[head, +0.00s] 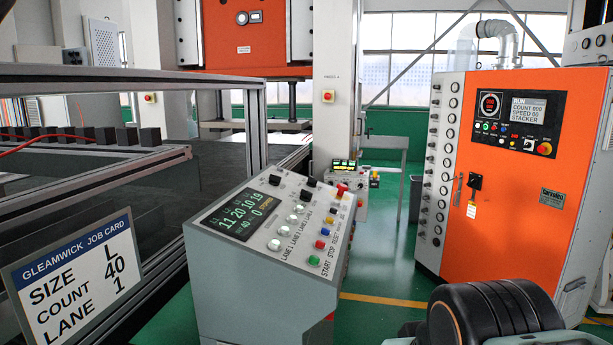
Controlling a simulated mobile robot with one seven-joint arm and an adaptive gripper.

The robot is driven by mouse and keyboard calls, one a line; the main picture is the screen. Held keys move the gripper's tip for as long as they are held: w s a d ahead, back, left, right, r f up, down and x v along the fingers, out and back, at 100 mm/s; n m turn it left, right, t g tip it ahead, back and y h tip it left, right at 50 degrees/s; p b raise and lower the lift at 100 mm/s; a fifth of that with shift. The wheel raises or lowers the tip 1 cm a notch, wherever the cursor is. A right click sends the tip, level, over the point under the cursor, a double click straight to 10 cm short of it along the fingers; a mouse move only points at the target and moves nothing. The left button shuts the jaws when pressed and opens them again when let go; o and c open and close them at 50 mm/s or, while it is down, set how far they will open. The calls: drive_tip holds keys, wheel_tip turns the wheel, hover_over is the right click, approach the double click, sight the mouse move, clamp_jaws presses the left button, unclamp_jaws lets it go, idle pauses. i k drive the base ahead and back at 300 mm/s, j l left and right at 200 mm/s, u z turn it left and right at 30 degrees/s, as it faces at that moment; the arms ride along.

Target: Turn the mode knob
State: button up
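A grey control console (230,290) stands in the middle, its sloped panel facing me. Small black knobs sit along the panel's upper edge, one at the back left (275,180) and one further right (307,195). Their labels are too small to read, so I cannot tell which is the mode knob or where it points. A black rotary handle (475,182) is on the orange cabinet (520,220) at the right. My gripper is not in view.
The panel also holds several white lane buttons (274,245), a green button (314,260) and a red mushroom button (342,189). A job card (70,275) at the left reads size L, count 40, lane 1. Green floor (375,325) lies open between console and cabinet.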

sight(312, 182)
drive_tip(key=i+l, duration=0.1)
drive_tip(key=l, duration=0.7)
drive_tip(key=i+l+u, duration=0.15)
drive_tip(key=i+l, duration=0.45)
drive_tip(key=l, duration=0.15)
